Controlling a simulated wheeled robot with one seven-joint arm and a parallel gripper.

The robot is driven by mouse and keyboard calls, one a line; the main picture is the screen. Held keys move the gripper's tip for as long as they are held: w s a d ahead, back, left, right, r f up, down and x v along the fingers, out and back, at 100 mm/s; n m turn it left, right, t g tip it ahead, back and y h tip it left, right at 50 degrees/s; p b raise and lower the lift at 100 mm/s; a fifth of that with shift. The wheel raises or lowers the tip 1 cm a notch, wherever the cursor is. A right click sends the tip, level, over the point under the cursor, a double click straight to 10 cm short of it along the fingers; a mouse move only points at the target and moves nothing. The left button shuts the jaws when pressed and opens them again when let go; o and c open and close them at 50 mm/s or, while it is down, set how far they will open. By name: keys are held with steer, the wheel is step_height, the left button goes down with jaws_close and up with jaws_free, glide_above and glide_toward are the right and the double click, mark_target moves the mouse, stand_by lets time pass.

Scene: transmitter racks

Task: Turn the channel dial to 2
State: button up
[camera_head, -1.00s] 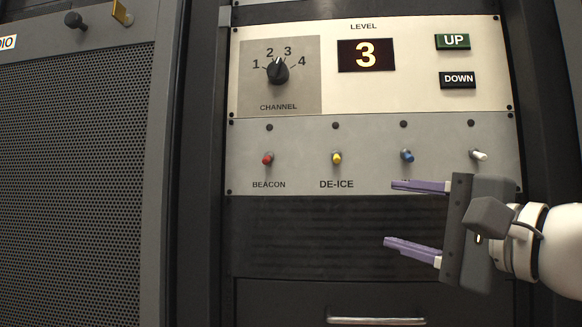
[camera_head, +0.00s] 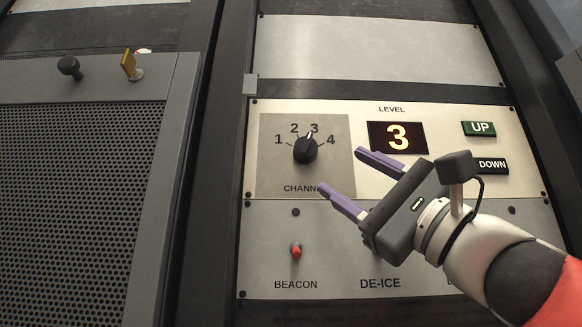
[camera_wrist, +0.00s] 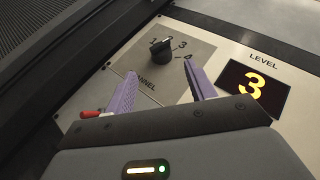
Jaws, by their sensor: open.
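The black channel dial (camera_head: 305,151) sits on a grey square plate with the marks 1, 2, 3 and 4 around its top. Its white pointer line leans up and slightly right, at the 3. My gripper (camera_head: 341,170) is open and empty, to the lower right of the dial, with its two purple fingers aimed up and left at it. In the wrist view the dial (camera_wrist: 162,50) shows just beyond and between the open fingertips (camera_wrist: 164,74), apart from them. One finger covers part of the CHANNEL label in the head view.
A level display (camera_head: 398,137) reads 3, with a green UP button (camera_head: 479,128) and a black DOWN button (camera_head: 492,165) to its right. A red beacon switch (camera_head: 296,250) is below the dial. A perforated cabinet (camera_head: 75,200) stands at left.

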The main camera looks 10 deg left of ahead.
mark_target(310, 150)
steer(key=p+x, duration=0.3)
steer(key=x, duration=0.4)
steer(key=shift+r, duration=0.25)
steer(key=shift+a, duration=0.1)
steer(key=c, duration=0.9)
steer(key=shift+c, duration=0.2)
